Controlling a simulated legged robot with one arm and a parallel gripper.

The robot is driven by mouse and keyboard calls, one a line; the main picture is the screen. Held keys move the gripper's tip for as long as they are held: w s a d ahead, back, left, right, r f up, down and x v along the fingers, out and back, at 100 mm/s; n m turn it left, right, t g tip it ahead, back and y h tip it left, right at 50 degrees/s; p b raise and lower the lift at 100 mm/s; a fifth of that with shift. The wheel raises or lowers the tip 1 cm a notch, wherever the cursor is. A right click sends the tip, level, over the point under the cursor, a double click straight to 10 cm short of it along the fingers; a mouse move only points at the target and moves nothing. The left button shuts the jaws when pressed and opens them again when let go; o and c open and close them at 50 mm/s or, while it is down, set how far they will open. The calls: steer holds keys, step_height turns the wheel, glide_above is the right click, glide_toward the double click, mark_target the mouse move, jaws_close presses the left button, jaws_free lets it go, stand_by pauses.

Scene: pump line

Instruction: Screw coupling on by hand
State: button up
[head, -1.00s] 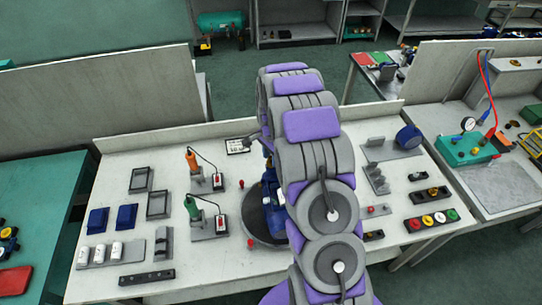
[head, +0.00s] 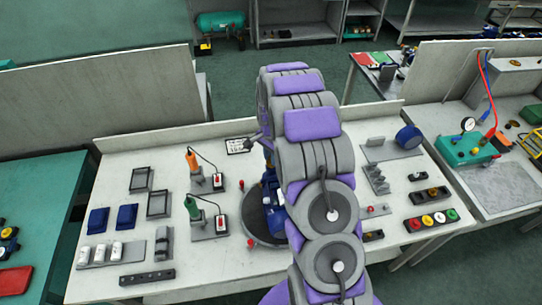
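A blue pump body (head: 273,208) stands on a dark round turntable (head: 252,226) at the middle of the white bench, mostly hidden behind my purple and grey arm. My gripper is hidden by the arm, so its fingers and anything in them cannot be seen. I cannot make out which part is the coupling. A blue round part (head: 408,137) sits on a grey plate at the right of the bench.
Two power screwdrivers, orange (head: 192,162) and green (head: 193,207), stand in holders left of the turntable. Blue bins (head: 127,216), grey trays (head: 140,179) and white cylinders (head: 100,253) lie farther left. A button panel (head: 433,220) sits at the right.

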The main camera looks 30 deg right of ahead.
jaws_close()
steer(key=shift+m, duration=1.7)
steer(key=m, duration=0.3)
steer(key=shift+p, duration=0.3)
steer(key=shift+m, duration=0.3)
steer(key=shift+m, duration=1.6)
